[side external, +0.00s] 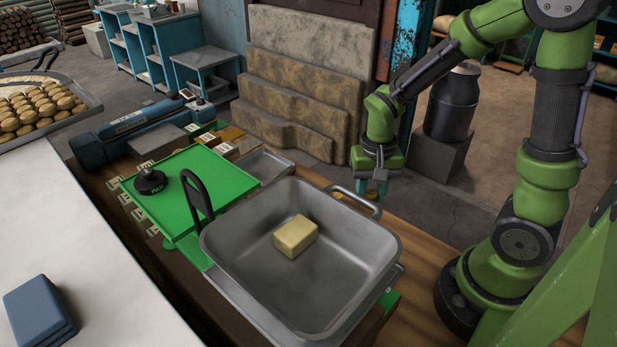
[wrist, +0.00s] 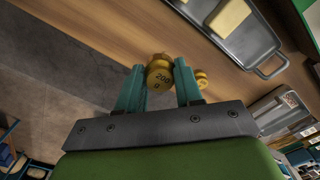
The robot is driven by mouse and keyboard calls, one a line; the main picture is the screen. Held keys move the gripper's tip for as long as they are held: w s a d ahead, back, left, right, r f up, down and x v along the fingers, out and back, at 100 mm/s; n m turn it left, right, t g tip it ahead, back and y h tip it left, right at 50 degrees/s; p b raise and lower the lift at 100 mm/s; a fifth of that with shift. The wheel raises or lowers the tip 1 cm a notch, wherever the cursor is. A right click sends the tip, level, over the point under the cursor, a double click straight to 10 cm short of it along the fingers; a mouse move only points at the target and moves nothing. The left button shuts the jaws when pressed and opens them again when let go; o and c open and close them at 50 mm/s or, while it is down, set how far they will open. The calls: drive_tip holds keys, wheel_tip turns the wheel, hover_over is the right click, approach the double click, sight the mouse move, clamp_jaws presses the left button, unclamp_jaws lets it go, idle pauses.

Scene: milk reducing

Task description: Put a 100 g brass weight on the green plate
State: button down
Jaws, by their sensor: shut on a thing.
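My gripper (side external: 376,188) points down just behind the far rim of the steel pan. In the wrist view my gripper (wrist: 159,85) has its teal fingers on either side of a brass weight (wrist: 158,73) whose marking reads like 200 g. It is shut on this weight. A smaller brass weight (wrist: 201,79) stands on the wood beyond the right finger; its marking cannot be read. The green plate (side external: 196,178) is at the left in the side view, with a black knob-like piece (side external: 150,182) on it and no brass weight.
The large steel pan (side external: 350,238) holding a pale yellow block (side external: 296,236) lies between my gripper and the camera. Its upright black handle (side external: 197,194) stands beside the green plate. A small metal tray (side external: 265,163) and a blue cylindrical device (side external: 135,130) are behind.

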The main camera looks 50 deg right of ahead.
sight(371, 192)
wheel_tip(371, 192, up, 4)
drive_tip(key=shift+r, duration=0.1)
idle(0.5)
wheel_tip(371, 192, down, 10)
drive_tip(key=shift+r, duration=0.1)
idle(0.5)
drive_tip(key=c, duration=0.7)
unclamp_jaws()
drive_tip(key=shift+c, duration=0.2)
